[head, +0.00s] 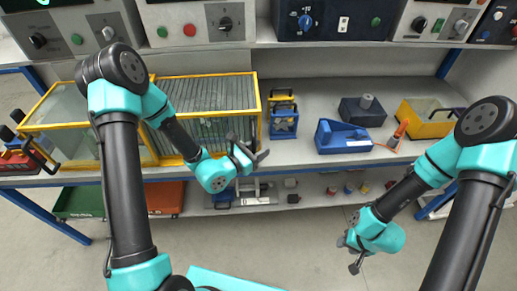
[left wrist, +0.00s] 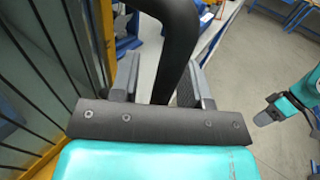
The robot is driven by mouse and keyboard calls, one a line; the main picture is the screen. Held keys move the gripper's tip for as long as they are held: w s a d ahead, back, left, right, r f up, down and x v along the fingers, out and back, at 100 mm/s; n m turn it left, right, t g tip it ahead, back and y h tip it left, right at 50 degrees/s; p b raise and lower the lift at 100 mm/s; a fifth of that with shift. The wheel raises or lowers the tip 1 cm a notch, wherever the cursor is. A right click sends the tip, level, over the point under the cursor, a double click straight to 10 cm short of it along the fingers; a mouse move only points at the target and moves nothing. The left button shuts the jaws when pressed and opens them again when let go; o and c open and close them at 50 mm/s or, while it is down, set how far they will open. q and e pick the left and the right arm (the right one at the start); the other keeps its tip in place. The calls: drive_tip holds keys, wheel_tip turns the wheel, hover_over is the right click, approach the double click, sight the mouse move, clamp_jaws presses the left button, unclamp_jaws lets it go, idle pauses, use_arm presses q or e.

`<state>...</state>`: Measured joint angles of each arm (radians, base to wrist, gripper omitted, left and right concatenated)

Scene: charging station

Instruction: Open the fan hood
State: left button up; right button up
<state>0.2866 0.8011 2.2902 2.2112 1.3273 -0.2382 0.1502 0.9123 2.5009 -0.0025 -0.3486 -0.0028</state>
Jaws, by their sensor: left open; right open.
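A yellow-framed box with dark slats, which looks like the fan hood (head: 215,93), stands on the bench at centre-left in the head view. Its slatted panels look closed. The slats also show along the left of the left wrist view (left wrist: 35,60). My left gripper (head: 248,154) is open in front of the box's right front side. In the left wrist view a thick dark curved bar (left wrist: 176,45), probably a handle, passes between the open fingers (left wrist: 158,80); contact cannot be told. My right gripper (head: 350,252) is open and empty, low in front of the bench at the right.
A glass-topped yellow-framed box (head: 75,110) stands at the left. To the right are a blue-and-yellow rack (head: 283,120), a blue device (head: 342,138), a dark box (head: 362,112) and a yellow bin (head: 425,125). The floor in front is clear.

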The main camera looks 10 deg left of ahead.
use_arm(q)
clamp_jaws()
drive_tip(key=shift+a, duration=0.1)
idle(0.5)
